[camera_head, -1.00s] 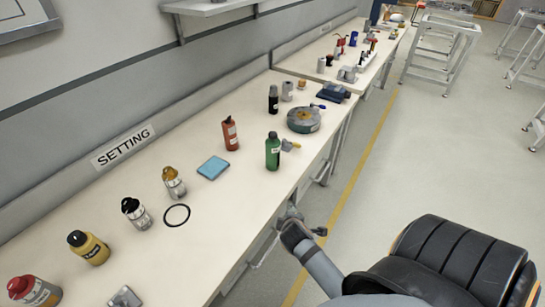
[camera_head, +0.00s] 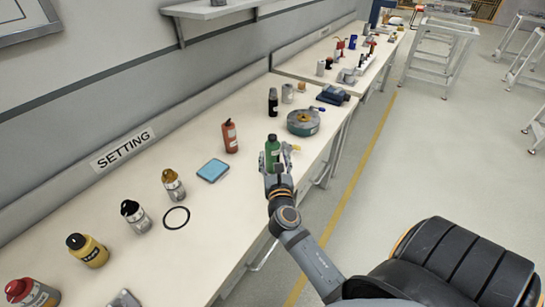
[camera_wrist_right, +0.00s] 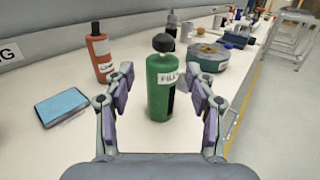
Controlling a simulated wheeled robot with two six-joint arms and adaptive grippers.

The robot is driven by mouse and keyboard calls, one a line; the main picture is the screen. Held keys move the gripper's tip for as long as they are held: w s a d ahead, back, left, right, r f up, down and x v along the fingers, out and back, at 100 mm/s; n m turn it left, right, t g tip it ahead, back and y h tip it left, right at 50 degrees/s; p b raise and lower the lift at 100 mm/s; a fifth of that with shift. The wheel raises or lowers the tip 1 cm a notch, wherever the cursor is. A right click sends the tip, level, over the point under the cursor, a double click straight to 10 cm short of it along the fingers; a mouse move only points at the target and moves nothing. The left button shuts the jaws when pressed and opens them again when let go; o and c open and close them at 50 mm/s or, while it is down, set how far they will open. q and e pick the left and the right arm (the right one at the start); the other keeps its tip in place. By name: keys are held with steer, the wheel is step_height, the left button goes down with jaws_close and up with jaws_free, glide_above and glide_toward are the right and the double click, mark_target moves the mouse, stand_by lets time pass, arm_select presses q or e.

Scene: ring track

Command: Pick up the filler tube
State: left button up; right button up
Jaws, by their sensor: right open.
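The filler tube is a green bottle (camera_head: 271,147) with a black cap, upright near the front edge of the bench. In the right wrist view the green bottle (camera_wrist_right: 160,90) stands at the centre, and its white label reads "FILL", the rest being turned away. My right gripper (camera_head: 277,158) is open at the bottle, partly covering its lower part in the head view. In the wrist view its two fingers (camera_wrist_right: 160,78) stand apart on either side of the bottle, with gaps visible. Contact is not seen. My left gripper is not in view.
A round grey-green device (camera_wrist_right: 208,58) and a black bottle (camera_wrist_right: 171,24) stand behind. Several other bottles and a black ring (camera_head: 176,217) are on the bench (camera_head: 110,245).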

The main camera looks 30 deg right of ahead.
mark_target(273, 142)
steer(key=x, duration=0.3)
steer(key=shift+w+d, duration=0.15)
steer(key=shift+w, duration=0.1)
steer(key=shift+w+d+r+p, duration=0.15)
steer(key=shift+w+r+p, duration=0.05)
steer(key=shift+w+p, duration=0.1)
steer(key=x, duration=0.4)
steer(key=shift+s+d+r+p, duration=0.15)
steer(key=shift+p, duration=0.15)
steer(key=shift+w+d, duration=0.15)
steer(key=shift+w, duration=0.1)
steer(key=shift+s, duration=0.1)
steer(key=shift+c, duration=0.8)
jaws_close()
